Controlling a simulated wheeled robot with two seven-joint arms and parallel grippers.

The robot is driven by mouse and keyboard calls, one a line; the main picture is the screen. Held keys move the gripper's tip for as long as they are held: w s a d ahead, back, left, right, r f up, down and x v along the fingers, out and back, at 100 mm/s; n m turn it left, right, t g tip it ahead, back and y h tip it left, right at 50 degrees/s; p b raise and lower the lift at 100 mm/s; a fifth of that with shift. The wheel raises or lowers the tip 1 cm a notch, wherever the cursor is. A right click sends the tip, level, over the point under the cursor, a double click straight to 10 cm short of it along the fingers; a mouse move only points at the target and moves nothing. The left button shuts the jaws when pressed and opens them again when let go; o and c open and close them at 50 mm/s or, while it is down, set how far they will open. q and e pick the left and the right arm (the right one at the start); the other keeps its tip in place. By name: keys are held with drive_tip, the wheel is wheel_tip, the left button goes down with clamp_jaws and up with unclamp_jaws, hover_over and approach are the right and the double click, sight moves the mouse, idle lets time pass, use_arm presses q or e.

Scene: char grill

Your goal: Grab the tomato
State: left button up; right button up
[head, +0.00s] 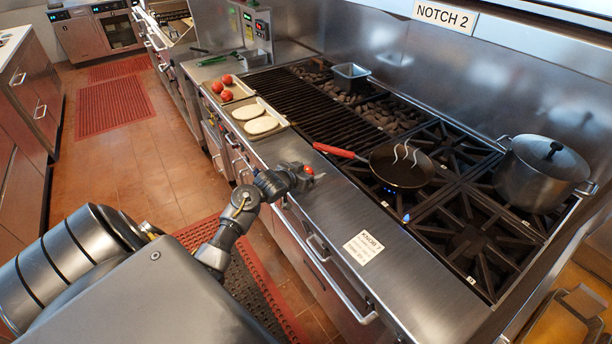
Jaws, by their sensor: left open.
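Red tomatoes lie together in a small light tray (243,88) at the left end of the counter, beside the grill. One tomato (227,95) is at the front, one (217,87) at the left and one (227,79) at the back. My left gripper (312,178) is open over the counter's front edge, nearer to me than the tray and well apart from the tomatoes. A small red spot shows at the gripper; I cannot tell what it is. My right gripper is not in view.
A second tray (285,121) holds two pale flat rounds. A frying pan (400,168) sits on a burner, its red handle (338,151) reaching over the counter near my left gripper. A lidded pot (540,180) stands at the right. The steel counter front (400,275) is clear.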

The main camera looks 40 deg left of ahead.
use_arm(q)
drive_tip(key=c, duration=1.1)
drive_tip(key=shift+w+r+b, duration=0.1)
drive_tip(key=shift+r+b, duration=0.2)
drive_tip(key=shift+r, duration=0.2)
drive_tip(key=s+r, duration=0.1)
drive_tip(key=r, duration=0.1)
drive_tip(key=s+r, duration=0.1)
drive_tip(key=r, duration=0.1)
drive_tip(key=s+r, duration=0.2)
drive_tip(key=r, duration=0.1)
drive_tip(key=shift+d, duration=0.15)
drive_tip(key=d+v, duration=0.1)
drive_tip(key=v, duration=1)
drive_tip(key=shift+r+p, duration=0.4)
drive_tip(key=shift+r, duration=0.05)
